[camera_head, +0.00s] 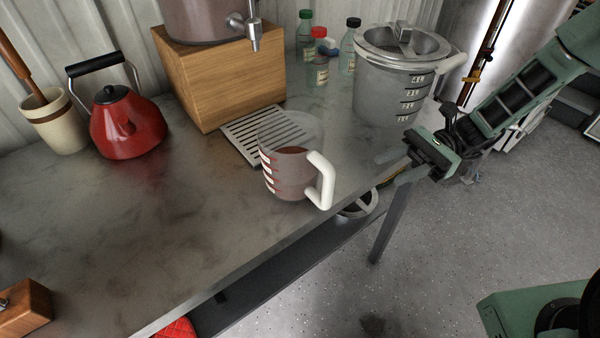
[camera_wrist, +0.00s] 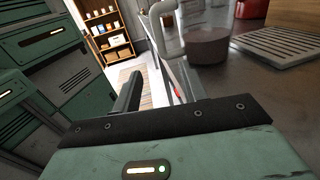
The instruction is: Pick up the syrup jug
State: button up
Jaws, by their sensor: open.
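A slatted drip tray (camera_head: 250,135) lies behind the jug, before a wooden block (camera_head: 215,85) bearing a tapped vessel. A large graduated pot (camera_head: 385,95) with a strainer stands right. Small bottles (camera_head: 320,68) stand behind. A red kettle (camera_head: 125,122) and crock (camera_head: 55,122) stand left. The front-left counter is mostly clear.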

aim_at(317, 198)
jog(key=p+x, duration=0.4)
jog(key=x, duration=1.3)
jog(key=shift+a+r+p, duration=0.1)
jog(key=shift+a+p, duration=0.05)
jog(key=shift+p, duration=0.2)
grip_shut()
